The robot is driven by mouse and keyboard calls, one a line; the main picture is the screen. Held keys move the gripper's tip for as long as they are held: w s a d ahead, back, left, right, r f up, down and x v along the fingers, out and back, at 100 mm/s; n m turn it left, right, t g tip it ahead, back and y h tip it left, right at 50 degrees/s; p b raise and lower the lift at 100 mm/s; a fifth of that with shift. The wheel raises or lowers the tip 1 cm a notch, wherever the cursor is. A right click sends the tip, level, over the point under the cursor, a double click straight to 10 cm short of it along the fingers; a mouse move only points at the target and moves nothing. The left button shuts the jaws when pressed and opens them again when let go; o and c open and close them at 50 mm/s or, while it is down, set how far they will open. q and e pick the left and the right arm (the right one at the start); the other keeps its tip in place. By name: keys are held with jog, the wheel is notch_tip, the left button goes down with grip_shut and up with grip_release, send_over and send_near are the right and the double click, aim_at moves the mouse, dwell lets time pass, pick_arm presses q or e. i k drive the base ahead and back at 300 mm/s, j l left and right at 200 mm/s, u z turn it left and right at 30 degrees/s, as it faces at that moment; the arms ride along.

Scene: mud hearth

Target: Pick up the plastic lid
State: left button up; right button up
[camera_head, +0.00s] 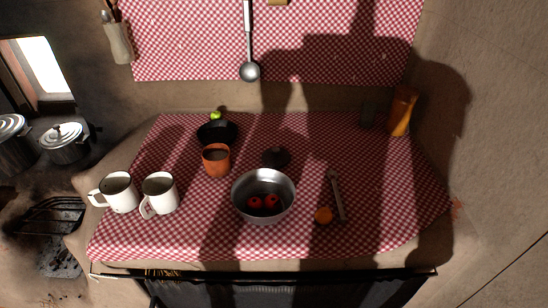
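A small dark round object (275,157) lies on the checked cloth just behind the steel bowl. It may be the plastic lid, but it is in shadow and I cannot tell for sure. The steel bowl (248,208) holds red round items, perhaps tomatoes, and stands close in front of the dark object. Neither of my grippers is in view.
An orange-brown cup (216,162), a black bowl (204,135) and two white mugs (159,193) stand left of the steel bowl. An orange fruit (323,216) and a metal utensil (336,194) lie right. An orange bottle (402,112) stands at back right. The cloth's right side (400,190) is mostly clear.

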aim_at(275, 156)
jog(key=k+l+u, duration=0.3)
jog(key=u, duration=0.15)
jog(key=k+l+u, duration=0.5)
jog(key=k+u, duration=0.15)
jog(key=u, duration=0.2)
